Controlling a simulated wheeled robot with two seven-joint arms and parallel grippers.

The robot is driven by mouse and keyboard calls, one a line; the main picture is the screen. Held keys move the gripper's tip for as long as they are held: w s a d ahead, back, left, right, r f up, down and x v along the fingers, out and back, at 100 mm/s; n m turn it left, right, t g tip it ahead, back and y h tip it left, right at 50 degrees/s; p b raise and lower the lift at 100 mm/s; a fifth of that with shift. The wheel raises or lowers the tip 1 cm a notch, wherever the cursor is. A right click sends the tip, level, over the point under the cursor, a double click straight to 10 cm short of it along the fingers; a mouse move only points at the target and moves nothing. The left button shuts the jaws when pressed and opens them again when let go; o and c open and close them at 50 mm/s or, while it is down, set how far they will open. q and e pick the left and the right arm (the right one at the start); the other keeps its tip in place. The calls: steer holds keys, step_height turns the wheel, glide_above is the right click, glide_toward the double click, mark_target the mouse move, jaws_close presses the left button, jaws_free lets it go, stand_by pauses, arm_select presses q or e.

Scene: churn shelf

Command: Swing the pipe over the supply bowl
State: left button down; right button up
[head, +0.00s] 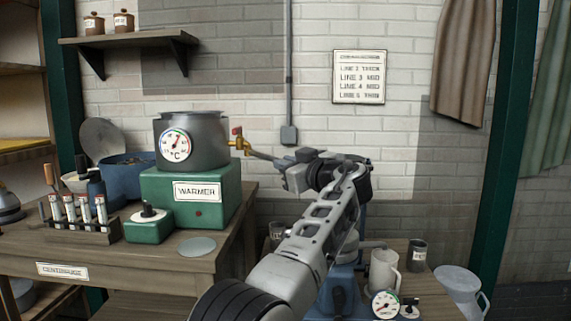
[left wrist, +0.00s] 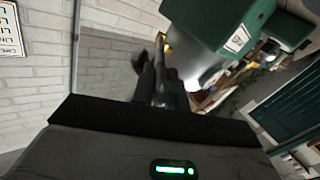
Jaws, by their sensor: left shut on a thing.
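The grey pipe (head: 262,155) comes out of the brass tap (head: 239,142) on the side of the grey pot and points right. My left gripper (head: 286,164) is shut on the pipe's outer end in the head view. In the left wrist view the dark fingers (left wrist: 162,88) reach toward the tap side, and the grip itself is hard to make out. A blue machine (head: 343,291) stands low on the right-hand table, partly behind my left arm. I cannot make out the supply bowl there; my arm covers that area. My right gripper is out of view.
The grey pot (head: 205,139) with a dial sits on the green warmer (head: 160,194), also in the left wrist view (left wrist: 215,25). A white jug (head: 383,269), a dark cup (head: 417,255) and a dial (head: 385,304) stand right of the blue machine. Wall pipe (head: 289,80) runs behind.

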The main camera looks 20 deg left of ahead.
arm_select(q)
steer(key=shift+a, duration=0.15)
steer(key=c, duration=1.4)
jaws_free()
steer(key=shift+a, duration=0.1)
steer(key=shift+c, duration=0.2)
steer(key=shift+d, duration=0.2)
steer(key=shift+s+d, duration=0.25)
steer(key=shift+d, duration=0.05)
steer(key=v, duration=1.5)
